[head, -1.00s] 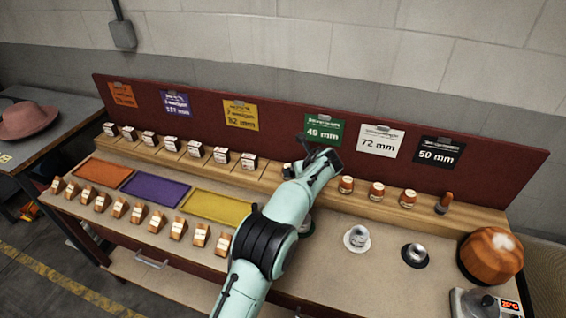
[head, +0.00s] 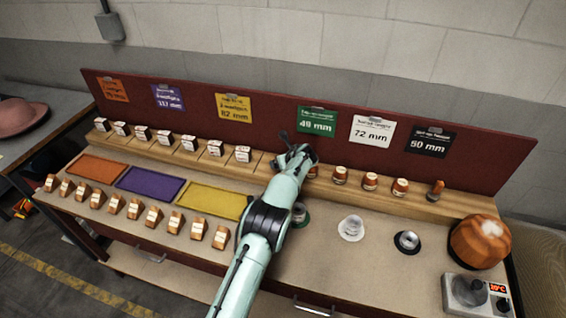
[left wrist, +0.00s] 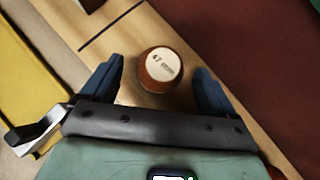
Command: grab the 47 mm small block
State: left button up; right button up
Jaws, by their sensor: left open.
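The 47 mm small block (left wrist: 160,69) is a round orange-brown piece with a white top reading "47 mm" in the left wrist view. It stands on the wooden ledge (left wrist: 190,120). My left gripper (left wrist: 158,72) is open, with a dark finger on each side of the block and a gap to both. In the head view my left gripper (head: 293,146) is over the ledge below the green 49 mm card (head: 317,121). There the arm and gripper hide part of the ledge, and I cannot tell which piece is the 47 mm block.
More round blocks (head: 370,181) stand along the ledge to the right. White-fronted blocks (head: 189,143) stand to the left. A yellow tray (head: 212,201) lies left of the arm. A brown dome (head: 480,241) and a grey device (head: 477,297) are at the right.

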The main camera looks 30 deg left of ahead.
pick_arm(q)
jog(key=shift+p+x, duration=0.35)
jog(key=shift+x, duration=0.85)
jog(key=shift+w+a+f, duration=0.2)
jog(key=shift+w+f, duration=0.05)
jog(key=shift+w, duration=0.1)
jog(key=shift+s, duration=0.15)
jog(key=shift+c, duration=0.9)
jog(key=c, duration=0.9)
